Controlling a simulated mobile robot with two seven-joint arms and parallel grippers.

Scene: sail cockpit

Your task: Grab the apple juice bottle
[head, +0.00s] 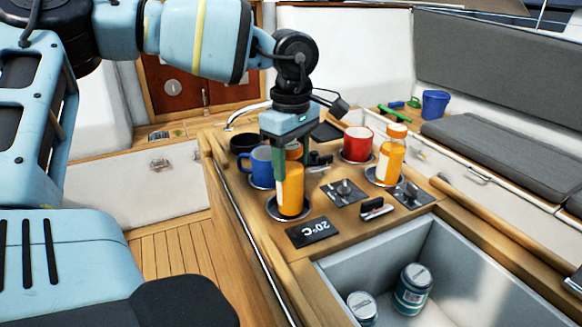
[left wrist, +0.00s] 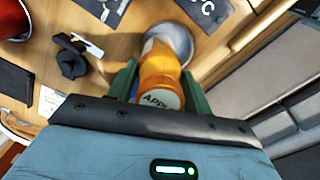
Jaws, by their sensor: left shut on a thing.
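An orange bottle (head: 291,192) stands upright over a round cup recess on the wooden cockpit table. In the left wrist view its cap (left wrist: 160,99) reads "APPL", with the rest cut off. My left gripper (head: 288,172) reaches down from above and is shut on this bottle. Its two green fingers lie on either side of the upper part. I cannot tell whether the base is lifted from the recess. A second orange bottle (head: 391,158) stands at the right of the table, apart from the gripper; its label is unreadable. My right gripper is not in view.
A blue mug (head: 261,163) stands close left of the gripped bottle. A red mug (head: 357,143) is behind to the right. A black "20°C" panel (head: 314,232) lies in front. An open cool box (head: 350,270) holds two cans. A blue bucket (head: 435,103) sits on the far bench.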

